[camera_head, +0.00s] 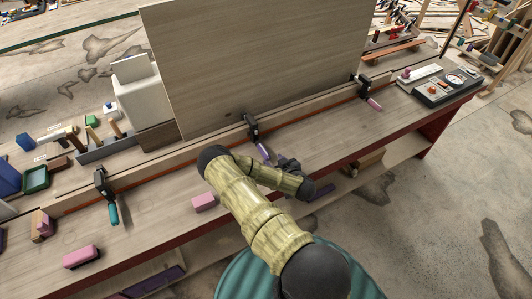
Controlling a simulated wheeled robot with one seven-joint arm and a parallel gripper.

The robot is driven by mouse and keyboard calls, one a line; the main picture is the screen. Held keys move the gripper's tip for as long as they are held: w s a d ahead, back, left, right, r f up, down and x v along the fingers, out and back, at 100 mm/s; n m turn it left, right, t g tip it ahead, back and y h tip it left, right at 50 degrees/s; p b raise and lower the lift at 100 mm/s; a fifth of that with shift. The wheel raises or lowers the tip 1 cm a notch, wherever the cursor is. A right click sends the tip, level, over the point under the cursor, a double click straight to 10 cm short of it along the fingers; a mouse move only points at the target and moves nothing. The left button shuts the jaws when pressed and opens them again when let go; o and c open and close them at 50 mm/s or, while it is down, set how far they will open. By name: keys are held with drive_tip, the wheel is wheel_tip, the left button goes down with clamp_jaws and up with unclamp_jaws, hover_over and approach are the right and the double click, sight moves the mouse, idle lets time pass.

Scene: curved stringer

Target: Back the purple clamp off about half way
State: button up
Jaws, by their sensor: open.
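The purple clamp (265,151) is the middle of three clamps along the wooden strip on the bench. Its dark body (250,128) grips the strip at the foot of the tall board, and its purple handle slants down toward the bench front. My gripper (283,163) is dark and lies just right of the purple handle, near its lower end. It is open. My forearm lies in front, so the handle's end and the fingertips are partly hidden, and I cannot tell whether they touch.
A teal-handled clamp (109,202) is at left and a pink-handled clamp (370,98) at right. Pink blocks (204,202) and (82,257) lie on the bench (150,217). The tall wooden board (255,60) stands behind. The bench top between the purple and pink clamps is clear.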

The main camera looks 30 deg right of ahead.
sight(268, 155)
drive_tip(key=p+x, duration=0.1)
drive_tip(key=x, duration=0.7)
drive_tip(key=shift+p, duration=0.3)
drive_tip(key=c, duration=1)
